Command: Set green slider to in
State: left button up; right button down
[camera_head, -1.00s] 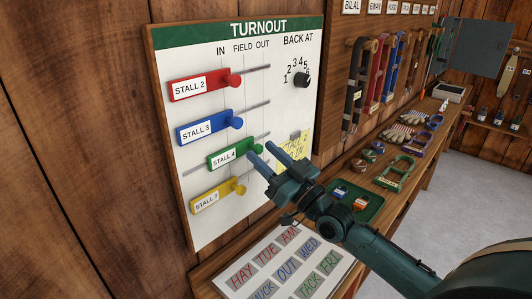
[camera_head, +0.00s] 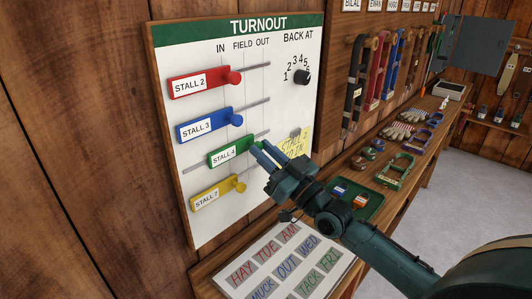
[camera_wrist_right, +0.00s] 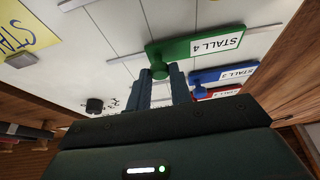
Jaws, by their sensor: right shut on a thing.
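The green slider (camera_head: 240,146), labelled STALL 4, sits on its rail on the white TURNOUT board (camera_head: 210,239). It stands farther right than the other sliders, under the IN, FIELD, OUT headings. My right gripper (camera_head: 262,152) is shut on the green slider's knob, and its fingers hide the knob in the head view. In the right wrist view the green slider (camera_wrist_right: 190,50) shows upside down, with the fingers (camera_wrist_right: 161,78) on both sides of its round knob. My left gripper is not in view.
A red slider (camera_head: 211,90), a blue slider (camera_head: 209,133) and a yellow slider (camera_head: 222,190) share the board. A black dial (camera_head: 302,77) and a yellow note (camera_head: 293,145) are to the right. A green tray (camera_head: 371,203) stands on the bench below.

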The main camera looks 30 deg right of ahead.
aim_at(229, 149)
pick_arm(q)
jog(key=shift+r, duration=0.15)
pick_arm(e)
jog(key=shift+a, duration=0.1)
